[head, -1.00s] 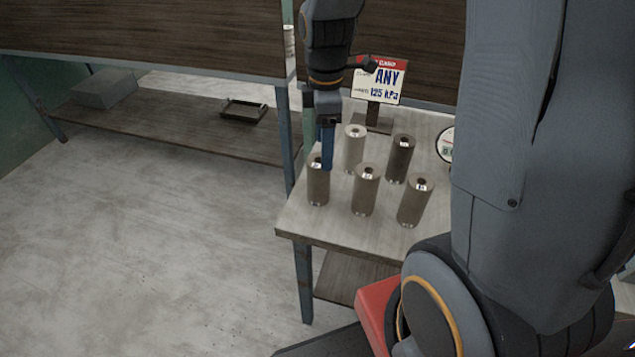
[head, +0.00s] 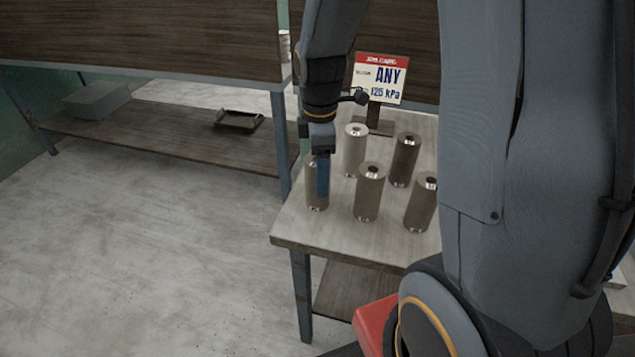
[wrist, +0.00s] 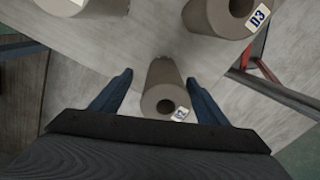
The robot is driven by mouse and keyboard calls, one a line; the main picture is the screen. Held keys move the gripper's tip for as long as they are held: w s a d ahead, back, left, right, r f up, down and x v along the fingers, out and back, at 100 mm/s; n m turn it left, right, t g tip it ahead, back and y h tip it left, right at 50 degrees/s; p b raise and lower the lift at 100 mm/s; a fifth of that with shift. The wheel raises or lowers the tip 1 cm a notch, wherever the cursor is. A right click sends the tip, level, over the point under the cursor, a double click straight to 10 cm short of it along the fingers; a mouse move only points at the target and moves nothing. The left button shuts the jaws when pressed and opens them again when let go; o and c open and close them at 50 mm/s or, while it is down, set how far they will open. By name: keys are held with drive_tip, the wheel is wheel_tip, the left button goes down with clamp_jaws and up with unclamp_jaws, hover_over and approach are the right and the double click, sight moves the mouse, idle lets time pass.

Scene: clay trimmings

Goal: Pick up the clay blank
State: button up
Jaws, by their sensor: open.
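Several hollow cylindrical clay blanks stand upright on the small table. The front-left brown-grey blank (head: 315,201) is partly hidden behind a blue finger of my gripper (head: 322,192). In the wrist view this blank (wrist: 164,78) stands between the two spread blue fingers of my gripper (wrist: 157,84), with a gap on each side; its small tag is too blurred to read surely. My gripper is open, pointing down, and holds nothing. Other blanks are a pale one (head: 354,152), a dark one (head: 403,162), a front-middle one (head: 368,196) and a front-right one (head: 419,206).
A blank tagged D3 (wrist: 222,15) is close by in the wrist view. A lower shelf at left holds a grey box (head: 97,100) and a dark tray (head: 239,120). The floor at left is clear.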

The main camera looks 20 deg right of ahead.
sight(312, 202)
drive_tip(key=f, duration=0.1)
drive_tip(key=f+p, duration=0.1)
drive_tip(key=f, duration=0.2)
drive_tip(key=shift+s+a+f, duration=0.25)
drive_tip(key=shift+s+a, duration=0.05)
drive_tip(key=shift+a, duration=0.05)
drive_tip(key=shift+f+p, duration=0.3)
drive_tip(key=shift+f, duration=0.15)
drive_tip(key=c, duration=1.6)
